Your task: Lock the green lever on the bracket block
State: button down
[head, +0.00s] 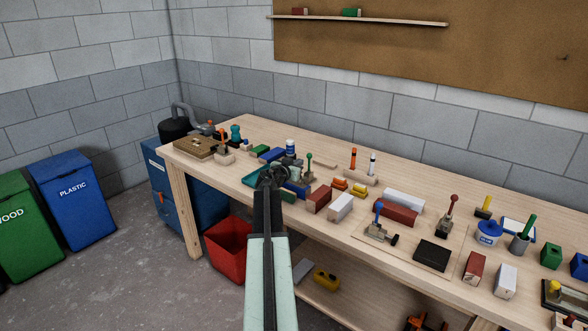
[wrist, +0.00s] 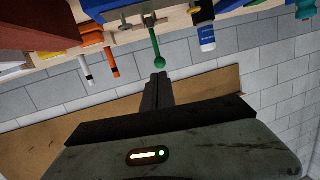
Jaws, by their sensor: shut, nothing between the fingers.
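The green lever (head: 309,161) stands upright, with a ball knob on top, on a small grey bracket block (head: 302,177) near the back-left middle of the bench. In the wrist view, which is upside down, the lever (wrist: 156,48) points down the picture from the block's metal fitting (wrist: 148,20). My gripper (wrist: 158,77) is shut and empty, its fingertips just beyond the green knob in the picture. I cannot tell whether they touch it. In the head view my gripper (head: 272,174) is left of the block, and its tips are hard to make out.
A blue-and-white bottle (head: 290,147) stands behind my gripper, with a teal tray (head: 257,176) to its left. Red and white blocks (head: 341,206) lie to the right. Other levers, blue (head: 378,212), red (head: 452,205) and orange (head: 222,141), stand on the bench.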

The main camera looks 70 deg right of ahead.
aim_at(308, 157)
jog(key=b+x, duration=0.1)
jog(key=x, duration=0.6)
jog(key=shift+d, duration=0.1)
